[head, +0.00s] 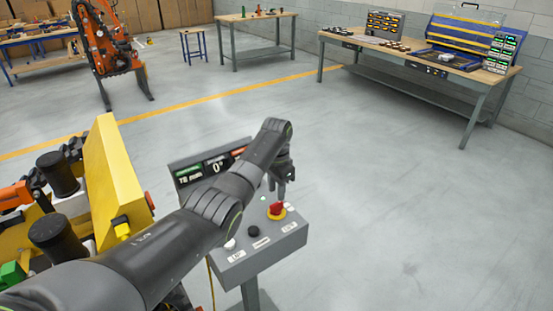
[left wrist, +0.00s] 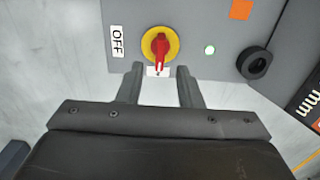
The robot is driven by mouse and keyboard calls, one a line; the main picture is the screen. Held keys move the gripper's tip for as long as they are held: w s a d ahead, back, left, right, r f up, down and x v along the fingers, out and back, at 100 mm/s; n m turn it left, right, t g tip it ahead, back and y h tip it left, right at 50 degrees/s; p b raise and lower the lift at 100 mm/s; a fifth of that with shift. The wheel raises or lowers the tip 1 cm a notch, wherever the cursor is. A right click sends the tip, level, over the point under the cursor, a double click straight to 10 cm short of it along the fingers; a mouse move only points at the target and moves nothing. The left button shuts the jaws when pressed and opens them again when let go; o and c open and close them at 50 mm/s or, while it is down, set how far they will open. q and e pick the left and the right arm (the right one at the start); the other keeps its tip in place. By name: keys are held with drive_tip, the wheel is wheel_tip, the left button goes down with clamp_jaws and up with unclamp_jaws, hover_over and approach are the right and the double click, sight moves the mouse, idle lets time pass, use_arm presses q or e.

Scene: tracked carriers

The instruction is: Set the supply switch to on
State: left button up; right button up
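The supply switch (head: 277,210) is a red rotary handle on a yellow disc, on the sloped top of a grey control box (head: 262,243). In the left wrist view, the switch (left wrist: 160,45) has its red handle pointing down the picture, toward a small white label (left wrist: 158,71) I cannot read. An OFF label (left wrist: 117,40) is to the left of the disc. My left gripper (left wrist: 160,70) is open, its two fingers apart, with the handle's tip near the gap between them. In the head view my left gripper (head: 284,188) is just above the switch. My right gripper is not in view.
A small lit green lamp (left wrist: 210,49) and a black knob (left wrist: 255,63) are near the switch. A display panel (head: 208,166) stands behind the box. A yellow machine (head: 112,180) is to the left. Workbenches stand at the back; the floor to the right is clear.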

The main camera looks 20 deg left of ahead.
sight(276, 203)
use_arm(q)
wheel_tip(276, 203, up, 11)
drive_tip(key=b, duration=0.2)
drive_tip(key=shift+f, duration=0.1)
